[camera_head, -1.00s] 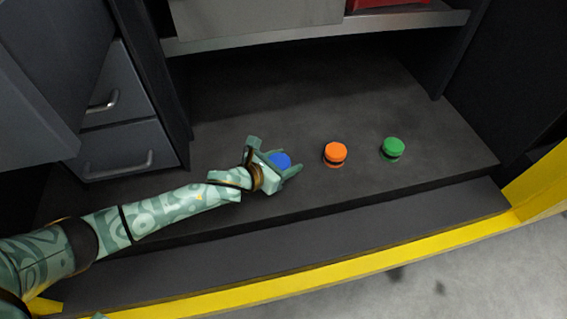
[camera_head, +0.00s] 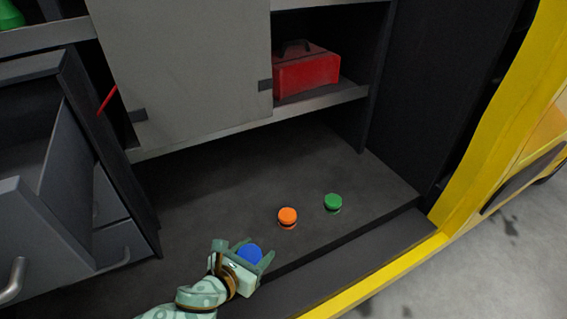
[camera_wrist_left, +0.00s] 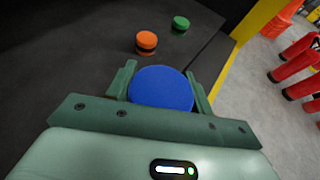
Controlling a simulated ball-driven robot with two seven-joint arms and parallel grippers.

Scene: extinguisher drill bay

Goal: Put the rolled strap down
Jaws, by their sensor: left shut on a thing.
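A blue rolled strap (camera_head: 249,253) is between the fingers of my left gripper (camera_head: 256,251), near the front edge of the dark shelf floor in the head view. In the left wrist view the strap's round blue top (camera_wrist_left: 161,89) fills the space between the two green fingers, which are shut on it. Its underside is hidden, so I cannot tell whether it touches the surface. An orange roll (camera_head: 288,216) and a green roll (camera_head: 333,202) stand upright on the dark floor (camera_head: 215,190), apart from the gripper. My right gripper is not in view.
An open drawer (camera_head: 45,210) juts out at the left. A grey panel (camera_head: 185,65) and a red toolbox (camera_head: 306,70) are at the shelf above. A yellow edge (camera_head: 400,262) borders the front. Red extinguishers (camera_wrist_left: 298,62) stand at right in the wrist view. The floor behind the rolls is clear.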

